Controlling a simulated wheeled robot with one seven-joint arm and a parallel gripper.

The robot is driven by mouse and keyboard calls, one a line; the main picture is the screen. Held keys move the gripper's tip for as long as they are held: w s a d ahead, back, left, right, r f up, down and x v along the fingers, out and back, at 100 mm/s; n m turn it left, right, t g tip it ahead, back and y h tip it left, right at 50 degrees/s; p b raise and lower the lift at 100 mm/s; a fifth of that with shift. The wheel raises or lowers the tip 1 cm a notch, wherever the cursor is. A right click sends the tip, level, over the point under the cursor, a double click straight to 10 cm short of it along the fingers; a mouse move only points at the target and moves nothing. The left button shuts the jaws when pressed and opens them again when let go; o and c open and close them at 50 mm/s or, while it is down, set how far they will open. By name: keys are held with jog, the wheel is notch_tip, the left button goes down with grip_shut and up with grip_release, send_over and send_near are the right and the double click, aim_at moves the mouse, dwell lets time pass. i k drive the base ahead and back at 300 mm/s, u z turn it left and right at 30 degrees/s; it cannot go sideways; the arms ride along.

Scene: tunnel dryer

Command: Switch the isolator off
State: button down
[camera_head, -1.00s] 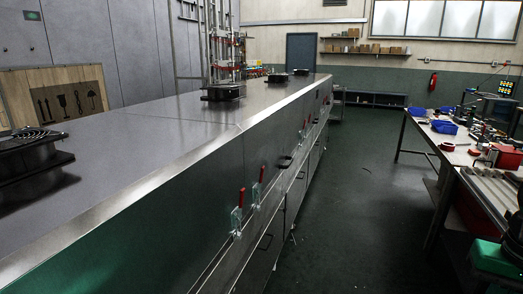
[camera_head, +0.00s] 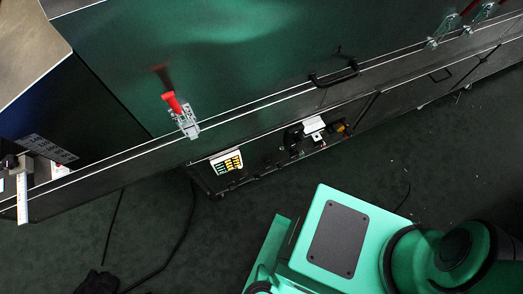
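I cannot pick out the isolator for certain. An open low bay (camera_head: 272,152) in the dryer's side holds small electrical-looking parts. Among them are a white panel with yellow and dark green marks (camera_head: 227,162) and a white block beside dark parts (camera_head: 314,125). At the left edge, a pale fitting with a dark part (camera_head: 22,178) sits by the dryer's end; its details are too small to read. My gripper is not in view; only my green body and part of my arm show at the lower right.
The dryer's dark side panel (camera_head: 230,55) carries a red-handled toggle clamp (camera_head: 181,115) and a black pull handle (camera_head: 334,75). More red-handled clamps (camera_head: 442,30) are at the upper right. Dark cables (camera_head: 178,238) lie on the floor at lower left. The floor between me and the dryer is mostly clear.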

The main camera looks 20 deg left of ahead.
aim_at(296, 139)
jog(key=u, duration=1)
jog(key=k, duration=1.1)
jog(key=z, duration=0.45)
